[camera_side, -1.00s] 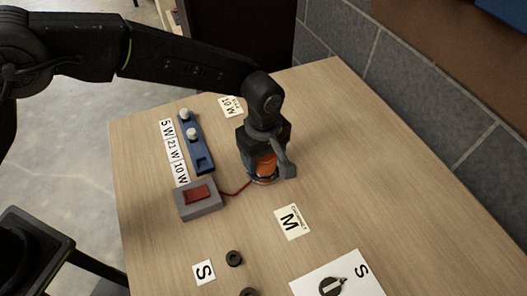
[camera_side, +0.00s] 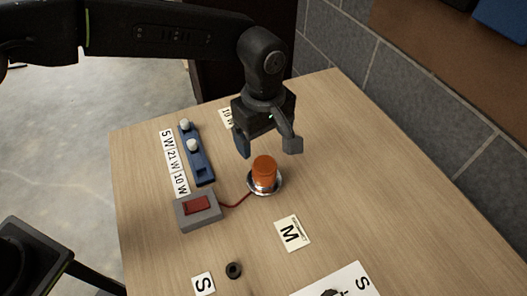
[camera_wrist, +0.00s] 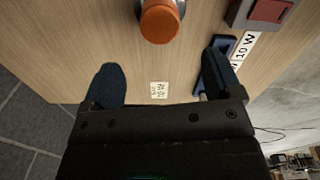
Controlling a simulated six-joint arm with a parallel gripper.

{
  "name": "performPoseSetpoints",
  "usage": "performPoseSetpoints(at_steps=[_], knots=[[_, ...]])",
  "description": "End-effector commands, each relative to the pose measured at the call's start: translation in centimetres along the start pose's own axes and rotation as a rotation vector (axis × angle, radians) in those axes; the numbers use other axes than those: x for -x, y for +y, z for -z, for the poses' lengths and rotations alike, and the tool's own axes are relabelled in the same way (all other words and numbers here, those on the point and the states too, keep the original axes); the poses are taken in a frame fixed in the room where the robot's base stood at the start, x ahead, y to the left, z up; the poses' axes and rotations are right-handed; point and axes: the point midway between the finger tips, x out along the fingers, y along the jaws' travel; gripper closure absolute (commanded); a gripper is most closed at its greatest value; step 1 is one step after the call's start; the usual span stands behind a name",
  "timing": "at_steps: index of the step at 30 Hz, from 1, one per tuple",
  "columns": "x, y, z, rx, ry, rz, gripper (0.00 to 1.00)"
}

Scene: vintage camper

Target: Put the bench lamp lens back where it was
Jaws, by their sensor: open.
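The orange lamp lens (camera_side: 264,168) stands upright on the round silver lamp base (camera_side: 265,188) on the bench. In the wrist view the lens (camera_wrist: 160,22) shows at the top edge, ahead of my fingers. My gripper (camera_side: 270,150) is open and empty just above the lens, its fingers apart from it. In the wrist view my gripper (camera_wrist: 165,85) shows its two fingers spread wide with nothing between them.
A grey switch box (camera_side: 198,212) with a red rocker is wired to the lamp. A blue bulb holder (camera_side: 199,160) with two bulbs stands behind it, beside wattage labels (camera_side: 174,160). A black ring (camera_side: 234,270) lies near the front.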

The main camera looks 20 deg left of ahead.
Motion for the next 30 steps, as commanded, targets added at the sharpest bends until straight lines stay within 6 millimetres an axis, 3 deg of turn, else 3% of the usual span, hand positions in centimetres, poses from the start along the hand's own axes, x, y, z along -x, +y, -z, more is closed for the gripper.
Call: performPoseSetpoints(at_steps=[6,17,20,25,30], knots=[[2.9,0.0,0.0,0.0,0.0,-0.001,0.15],[3.5,-0.1,0.1,-0.001,0.0,0.0,0.15],[4.5,-0.5,1.0,-0.019,0.0,-0.014,0.15],[8.9,-4.0,5.3,-0.14,0.012,-0.082,0.15],[13.3,-10.5,10.2,-0.326,0.062,-0.168,0.15]])
